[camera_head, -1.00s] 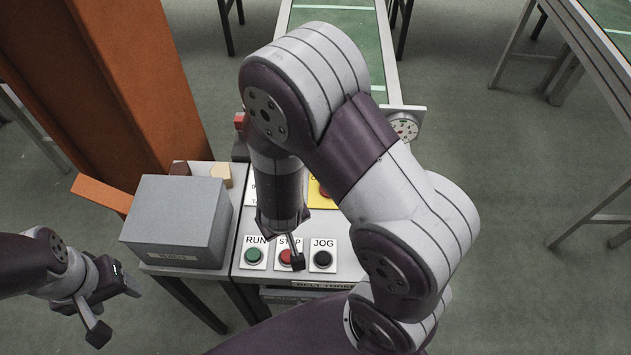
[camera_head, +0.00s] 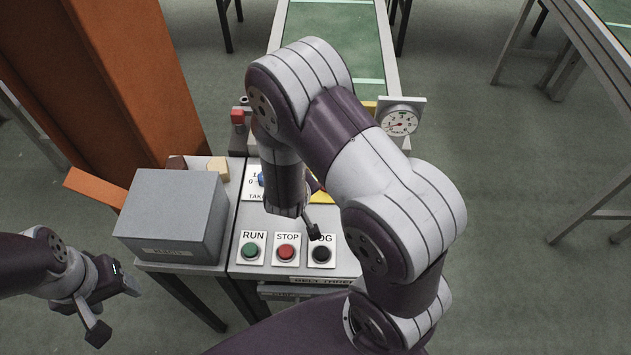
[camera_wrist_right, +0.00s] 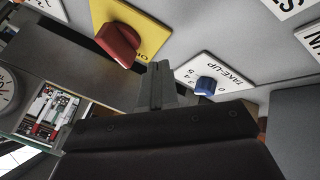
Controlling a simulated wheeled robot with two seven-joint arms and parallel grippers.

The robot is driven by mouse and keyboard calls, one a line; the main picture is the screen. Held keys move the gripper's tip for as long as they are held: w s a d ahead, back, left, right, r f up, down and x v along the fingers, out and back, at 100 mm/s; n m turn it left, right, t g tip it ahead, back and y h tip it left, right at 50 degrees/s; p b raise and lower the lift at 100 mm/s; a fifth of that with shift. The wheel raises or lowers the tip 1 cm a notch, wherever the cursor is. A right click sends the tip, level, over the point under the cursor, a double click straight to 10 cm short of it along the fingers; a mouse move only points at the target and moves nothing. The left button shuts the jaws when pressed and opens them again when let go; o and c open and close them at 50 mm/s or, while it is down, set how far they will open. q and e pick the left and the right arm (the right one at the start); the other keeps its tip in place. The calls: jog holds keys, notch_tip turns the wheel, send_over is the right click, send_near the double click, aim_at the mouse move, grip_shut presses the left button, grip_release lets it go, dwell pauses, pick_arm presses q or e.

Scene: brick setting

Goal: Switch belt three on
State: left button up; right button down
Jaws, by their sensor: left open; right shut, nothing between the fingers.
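The belt three control panel (camera_head: 245,225) stands in front of the belt, its name label (camera_head: 322,281) on the front edge. Its lower row has a green RUN button (camera_head: 250,250), a red STOP button (camera_head: 286,252) and a black JOG button (camera_head: 321,254). A red rotary knob (camera_wrist_right: 119,45) sits on a yellow plate (camera_wrist_right: 150,32), mostly hidden by my right arm in the head view. A blue TAKE-UP knob (camera_wrist_right: 206,86) is beside it. My right gripper (camera_wrist_right: 156,85) is shut and empty, above the panel behind JOG. My left gripper (camera_head: 115,308) is open and empty, left of the panel.
A grey box (camera_head: 172,220) stands left of the panel, by an orange post (camera_head: 120,80). A gauge (camera_head: 399,121) is at the near end of the green belt (camera_head: 335,45). A small red button device (camera_head: 238,117) is at the belt's left.

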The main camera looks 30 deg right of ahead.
jog(key=x, duration=0.3)
jog(key=shift+w+d+f, duration=0.15)
jog(key=shift+d+f, duration=0.05)
jog(key=shift+d, duration=0.1)
jog(key=shift+w+d+r, duration=0.1)
jog(key=shift+d, duration=0.5)
jog(key=shift+w+d+r, duration=0.1)
jog(key=shift+w+d, duration=0.05)
jog(key=shift+d, duration=0.45)
jog(key=shift+w+d, duration=0.1)
jog(key=shift+d, duration=0.4)
